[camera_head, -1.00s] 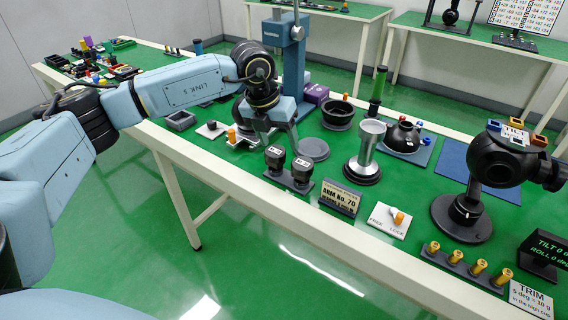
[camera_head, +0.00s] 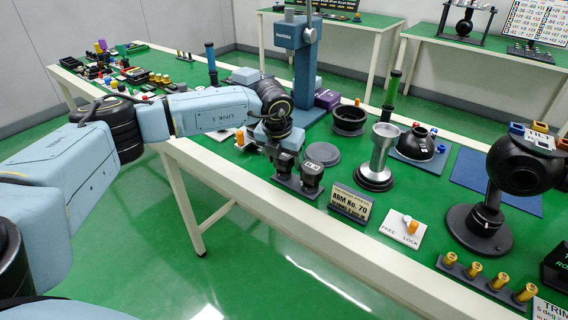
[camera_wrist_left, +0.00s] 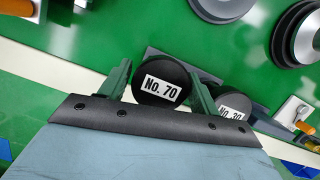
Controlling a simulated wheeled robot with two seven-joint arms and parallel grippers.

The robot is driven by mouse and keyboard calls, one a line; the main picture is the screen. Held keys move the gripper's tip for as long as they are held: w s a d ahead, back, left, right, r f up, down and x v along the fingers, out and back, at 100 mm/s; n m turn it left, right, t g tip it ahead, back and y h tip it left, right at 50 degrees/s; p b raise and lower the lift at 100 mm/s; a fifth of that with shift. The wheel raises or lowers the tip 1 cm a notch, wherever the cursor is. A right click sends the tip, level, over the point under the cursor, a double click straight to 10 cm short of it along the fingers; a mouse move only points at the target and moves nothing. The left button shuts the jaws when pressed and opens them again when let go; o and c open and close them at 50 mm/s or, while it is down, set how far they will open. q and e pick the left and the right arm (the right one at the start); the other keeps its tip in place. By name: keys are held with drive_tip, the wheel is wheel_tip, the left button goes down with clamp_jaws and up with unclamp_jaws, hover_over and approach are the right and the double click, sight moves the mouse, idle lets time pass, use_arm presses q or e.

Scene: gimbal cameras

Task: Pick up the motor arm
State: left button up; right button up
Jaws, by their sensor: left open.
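Two black motor arms stand side by side in a dark rack (camera_head: 293,187). The one labelled No. 70 (camera_wrist_left: 163,82) is the left one in the head view (camera_head: 286,163). My right gripper is not in view.
An ARM No. 70 sign (camera_head: 350,202) and a FREE/LOCK switch plate (camera_head: 402,230) stand to the right. A silver pedestal (camera_head: 380,155) and a round grey disc (camera_head: 322,153) are behind. A blue column (camera_head: 306,70) rises close behind my left wrist.

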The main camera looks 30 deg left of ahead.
use_arm(q)
drive_tip(key=shift+x, duration=1.2)
use_arm(e)
drive_tip(key=shift+w+a+r, duration=0.1)
drive_tip(key=shift+w+r, duration=0.45)
